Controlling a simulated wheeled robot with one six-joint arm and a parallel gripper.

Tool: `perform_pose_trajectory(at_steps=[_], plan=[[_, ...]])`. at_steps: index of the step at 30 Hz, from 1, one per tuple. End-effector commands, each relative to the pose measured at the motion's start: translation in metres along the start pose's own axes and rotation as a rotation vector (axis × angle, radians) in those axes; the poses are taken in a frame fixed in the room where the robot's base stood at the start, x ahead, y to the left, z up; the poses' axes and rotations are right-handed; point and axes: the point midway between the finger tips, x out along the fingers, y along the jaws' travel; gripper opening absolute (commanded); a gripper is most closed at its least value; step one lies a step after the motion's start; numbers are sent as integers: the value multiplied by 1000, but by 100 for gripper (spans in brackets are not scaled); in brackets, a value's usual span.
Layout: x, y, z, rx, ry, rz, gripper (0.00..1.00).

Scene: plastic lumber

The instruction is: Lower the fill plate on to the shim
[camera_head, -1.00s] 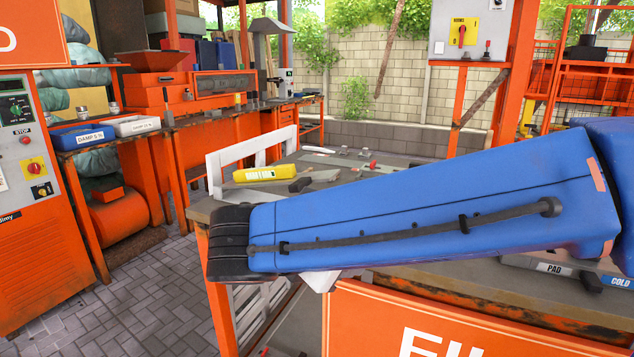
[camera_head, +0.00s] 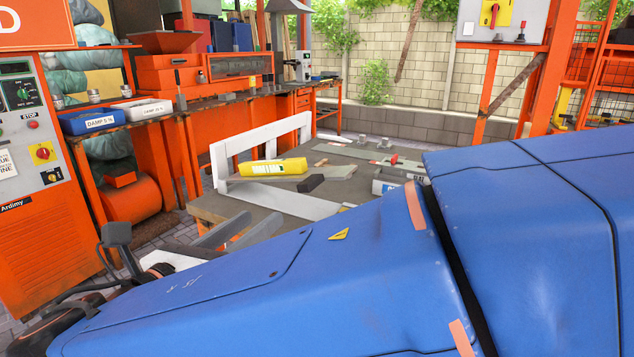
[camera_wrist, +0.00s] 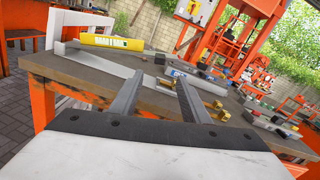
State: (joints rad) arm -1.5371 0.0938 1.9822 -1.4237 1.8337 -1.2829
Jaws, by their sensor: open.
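My gripper (camera_wrist: 160,92) is open and empty, its two grey fingers reaching over the near edge of the workbench in the wrist view. In the head view my gripper (camera_head: 238,228) shows at the bench's left front corner, partly behind my blue arm. A long flat grey plate (camera_head: 290,201) lies on the bench top; it also shows in the wrist view (camera_wrist: 98,61), beyond the fingers. A smaller flat plate (camera_head: 338,171) lies behind it. I cannot tell which piece is the fill plate or the shim. My arm hides the bench's near right part in the head view.
A white upright frame (camera_head: 262,150) stands along the bench's left side. Brass fittings (camera_wrist: 216,106) sit right of my fingers. The orange machine (camera_head: 38,215) stands at left, with paved floor between.

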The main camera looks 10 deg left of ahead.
Motion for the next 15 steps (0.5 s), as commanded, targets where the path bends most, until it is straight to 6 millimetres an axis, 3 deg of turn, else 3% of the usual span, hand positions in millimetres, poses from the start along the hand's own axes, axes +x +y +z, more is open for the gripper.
perform_pose_trajectory(at_steps=[15], plan=[[75, -1, 0, 1, 3, -4, 42]])
